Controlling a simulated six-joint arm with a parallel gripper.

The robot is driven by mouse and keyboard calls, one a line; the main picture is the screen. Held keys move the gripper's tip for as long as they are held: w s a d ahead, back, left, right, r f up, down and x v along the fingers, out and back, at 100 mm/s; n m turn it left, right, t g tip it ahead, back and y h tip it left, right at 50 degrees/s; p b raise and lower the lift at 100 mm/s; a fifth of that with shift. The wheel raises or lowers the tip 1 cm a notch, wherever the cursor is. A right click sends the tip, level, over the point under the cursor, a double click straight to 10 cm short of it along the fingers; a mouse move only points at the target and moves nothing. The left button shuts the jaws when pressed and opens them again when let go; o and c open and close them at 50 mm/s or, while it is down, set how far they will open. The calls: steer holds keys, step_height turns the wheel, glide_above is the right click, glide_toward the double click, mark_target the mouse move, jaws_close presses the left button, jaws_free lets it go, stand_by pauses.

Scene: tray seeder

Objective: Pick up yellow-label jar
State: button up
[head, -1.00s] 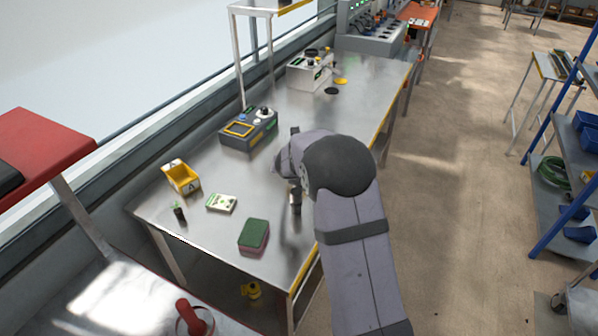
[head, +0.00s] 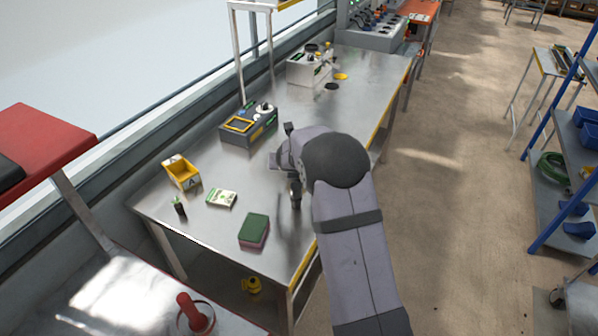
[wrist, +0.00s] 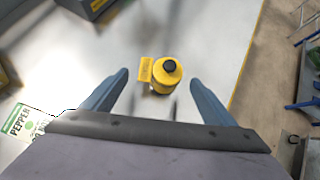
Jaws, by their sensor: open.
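In the wrist view, a jar (wrist: 167,72) with a yellow top, a black knob and a yellow label tab at its left stands on the metal bench. My gripper (wrist: 160,78) is open, with one blue-grey finger on each side in the picture and the jar between and beyond the fingertips. No contact shows. In the head view, my arm covers the place around the gripper, and I cannot make out the jar there.
The bench (head: 215,235) holds a pepper seed packet (head: 221,198), a green-topped sponge block (head: 254,230), a yellow bin (head: 182,174), a small dark-green item (head: 180,207) and a grey device (head: 248,126). The bench's yellow edge is close on the right.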

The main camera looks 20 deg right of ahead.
steer(key=shift+p+x, duration=0.85)
steer(key=shift+x, duration=1.7)
steer(key=shift+r, duration=0.1)
jaws_close()
steer(key=shift+w+r, duration=0.1)
steer(key=shift+r, duration=0.05)
step_height(320, 180, up, 10)
steer(key=p, duration=0.5)
steer(key=shift+p, duration=0.3)
